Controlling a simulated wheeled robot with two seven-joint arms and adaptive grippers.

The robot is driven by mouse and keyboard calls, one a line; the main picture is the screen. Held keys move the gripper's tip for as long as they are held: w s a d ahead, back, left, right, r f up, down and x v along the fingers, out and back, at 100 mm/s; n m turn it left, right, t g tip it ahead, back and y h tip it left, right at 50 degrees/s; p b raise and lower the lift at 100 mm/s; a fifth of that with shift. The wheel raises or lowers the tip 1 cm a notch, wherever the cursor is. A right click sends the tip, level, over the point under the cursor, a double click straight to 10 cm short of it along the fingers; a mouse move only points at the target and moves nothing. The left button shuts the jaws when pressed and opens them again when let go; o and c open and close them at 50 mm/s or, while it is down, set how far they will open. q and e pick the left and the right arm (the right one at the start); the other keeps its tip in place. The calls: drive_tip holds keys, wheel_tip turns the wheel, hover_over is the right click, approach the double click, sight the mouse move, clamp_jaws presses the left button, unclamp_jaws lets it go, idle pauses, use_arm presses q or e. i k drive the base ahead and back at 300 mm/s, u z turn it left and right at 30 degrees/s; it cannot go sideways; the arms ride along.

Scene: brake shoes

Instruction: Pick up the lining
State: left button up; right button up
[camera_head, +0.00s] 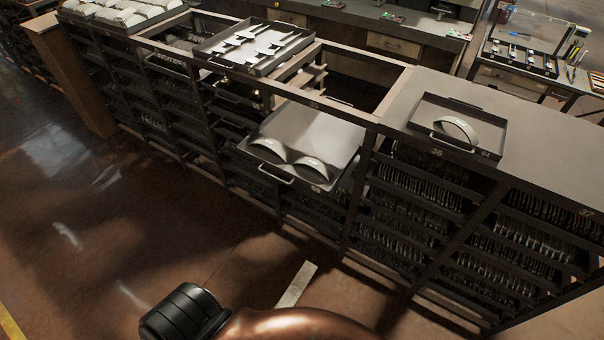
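Several curved, light grey pieces that look like linings are in view. Two lie side by side at the front of a pulled-out tray (318,130): a left one (268,149) and a right one (312,168). Another curved piece (458,127) sits in a small dark tray (425,112) on the cabinet top at the right. Which one the task means, I cannot tell. Neither of my grippers is in view. A copper-coloured and black part, apparently of my own arm, shows at the bottom edge, well short of the cabinet.
A long dark cabinet (340,248) with shelves of parts crosses the view. A tray of metal parts (208,47) sits on top, with white pieces (120,12) at far left. Workbenches stand behind. The brown floor (120,220) in front is mostly clear.

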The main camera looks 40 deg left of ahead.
sight(322, 169)
drive_tip(key=u, duration=1.6)
